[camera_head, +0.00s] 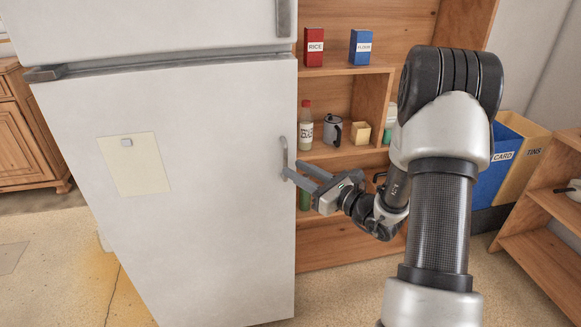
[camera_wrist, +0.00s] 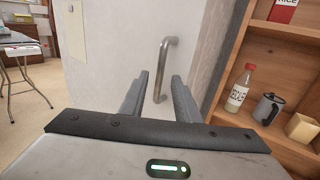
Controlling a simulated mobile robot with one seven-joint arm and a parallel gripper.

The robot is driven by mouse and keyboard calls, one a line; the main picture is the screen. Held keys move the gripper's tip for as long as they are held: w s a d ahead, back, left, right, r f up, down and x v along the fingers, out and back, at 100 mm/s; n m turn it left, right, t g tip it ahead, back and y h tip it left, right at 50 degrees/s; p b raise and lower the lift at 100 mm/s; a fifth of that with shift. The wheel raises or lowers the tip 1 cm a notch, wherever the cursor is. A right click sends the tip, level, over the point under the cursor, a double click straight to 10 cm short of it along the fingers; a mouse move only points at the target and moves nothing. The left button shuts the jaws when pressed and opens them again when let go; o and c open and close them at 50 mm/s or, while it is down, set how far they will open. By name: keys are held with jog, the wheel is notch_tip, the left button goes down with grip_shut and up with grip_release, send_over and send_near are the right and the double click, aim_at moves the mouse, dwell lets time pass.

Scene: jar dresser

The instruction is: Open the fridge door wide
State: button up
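The white fridge (camera_head: 220,180) stands at the left of the head view, its lower door shut. The door's grey handle (camera_head: 284,158) runs upright near the door's right edge. In the wrist view the handle (camera_wrist: 162,68) shows as a metal bar between and just beyond my finger tips. My gripper (camera_head: 294,174) is open at the handle's lower part; its fingers (camera_wrist: 158,88) stand apart on either side of the bar in the wrist view. I cannot tell whether either finger touches the handle.
A wooden shelf (camera_head: 345,71) right of the fridge holds a rice box (camera_head: 314,47), a blue flour box (camera_head: 360,47), a bottle (camera_head: 305,128) and a mug (camera_head: 332,130). Sorting bins (camera_head: 505,160) stand further right.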

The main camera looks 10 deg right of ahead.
aim_at(291, 166)
jog(key=x, duration=0.3)
jog(key=shift+w, duration=0.1)
grip_shut()
